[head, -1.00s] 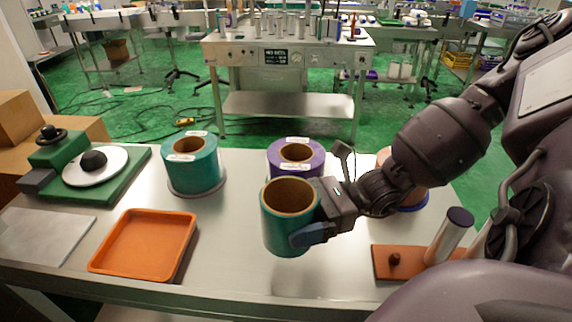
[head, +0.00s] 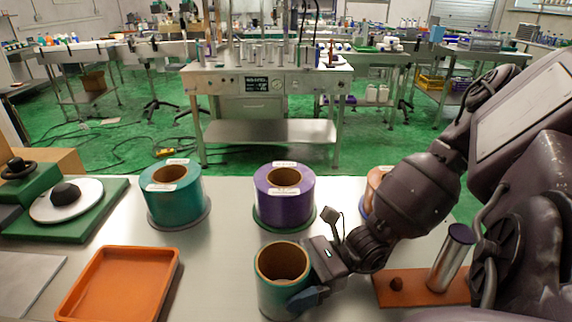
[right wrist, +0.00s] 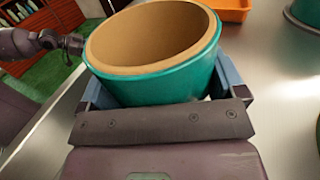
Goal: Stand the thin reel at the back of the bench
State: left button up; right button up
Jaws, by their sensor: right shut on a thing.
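My right gripper (head: 318,291) is shut on a teal reel (head: 266,294) with a wide cardboard core. The reel is upright near the front of the bench (head: 225,262), its lower end close to the picture's bottom edge. I cannot tell how far it is above the bench. In the right wrist view the reel (right wrist: 150,80) sits between the two blue fingers, its open core facing up. A dark jointed part at that view's left edge looks like my left arm, with its gripper (right wrist: 74,44) too small to read.
At the back stand a teal reel (head: 174,200) on a grey disc, a purple reel (head: 284,202) on a green disc, and an orange reel (head: 374,184) partly behind my right arm. An orange tray (head: 120,288) lies front left. A brown block with a metal post (head: 452,257) is at right.

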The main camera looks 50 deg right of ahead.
jog(key=shift+f, duration=0.2)
jog(key=o, duration=0.7)
jog(key=shift+o, duration=0.2)
jog(key=shift+r, duration=0.1)
jog(key=shift+r, duration=0.15)
jog(key=p+v, duration=0.1)
jog(key=v, duration=1.1)
jog(key=shift+p, duration=0.35)
